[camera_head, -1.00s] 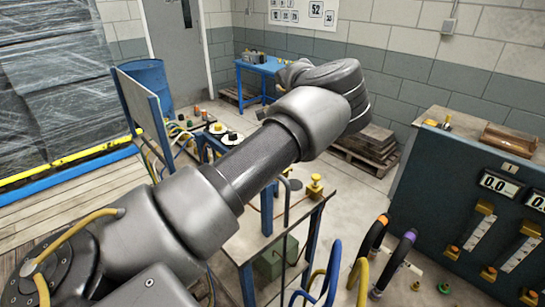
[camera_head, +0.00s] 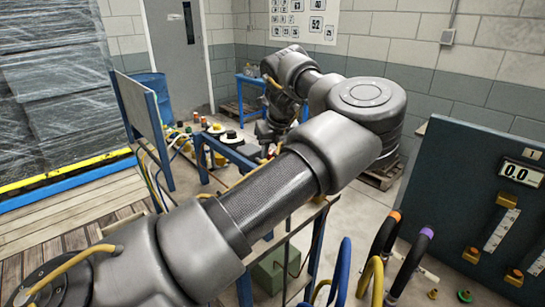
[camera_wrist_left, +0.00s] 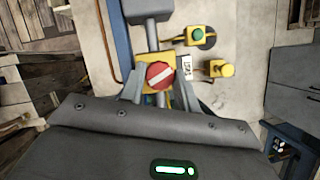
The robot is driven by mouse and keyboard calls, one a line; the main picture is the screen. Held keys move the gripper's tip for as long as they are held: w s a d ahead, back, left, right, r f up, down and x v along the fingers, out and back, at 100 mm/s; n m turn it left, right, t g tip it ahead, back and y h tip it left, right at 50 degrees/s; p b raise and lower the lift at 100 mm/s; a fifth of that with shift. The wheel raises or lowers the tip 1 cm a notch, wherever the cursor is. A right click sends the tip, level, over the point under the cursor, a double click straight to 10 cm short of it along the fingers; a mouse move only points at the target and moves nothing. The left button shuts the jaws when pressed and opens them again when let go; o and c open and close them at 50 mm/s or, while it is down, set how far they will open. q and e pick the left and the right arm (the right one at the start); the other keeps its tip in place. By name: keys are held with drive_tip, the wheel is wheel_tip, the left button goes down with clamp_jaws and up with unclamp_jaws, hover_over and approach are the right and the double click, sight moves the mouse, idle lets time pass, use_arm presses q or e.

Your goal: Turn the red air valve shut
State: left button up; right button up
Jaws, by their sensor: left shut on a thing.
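The red air valve (camera_wrist_left: 160,76) is a round red knob with a slanted pale bar across its face, on a yellow body, in the middle of the left wrist view. My left gripper (camera_wrist_left: 160,88) has its two grey fingers on either side of the knob and is shut on it. In the head view my left gripper (camera_head: 267,138) is far off, low over the blue-framed stand, partly hidden by my own arm. The valve cannot be made out clearly there. My right gripper is in neither view.
A green button on a yellow base (camera_wrist_left: 198,34) and a yellow knob (camera_wrist_left: 227,70) sit just right of the valve. A dark panel with gauges (camera_head: 465,180) stands at the right, with looped hoses (camera_head: 385,250) before it. A blue barrel (camera_head: 157,92) stands behind.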

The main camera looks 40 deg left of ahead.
use_arm(q)
drive_tip(key=m+t+h+b, duration=0.1)
drive_tip(key=m+b, duration=0.1)
drive_tip(key=m, duration=0.2)
drive_tip(key=shift+s+m, duration=0.1)
drive_tip(key=shift+m, duration=0.3)
idle(0.4)
drive_tip(key=o, duration=1)
drive_tip(key=shift+c, duration=0.2)
drive_tip(key=shift+t, duration=0.3)
drive_tip(key=shift+r, duration=0.1)
drive_tip(key=b+v, duration=0.1)
drive_tip(key=v, duration=0.9)
drive_tip(key=shift+r, duration=0.35)
drive_tip(key=shift+s+a+f, duration=0.1)
drive_tip(key=shift+a+f, duration=0.05)
drive_tip(key=x, duration=1)
drive_tip(key=shift+f, duration=0.35)
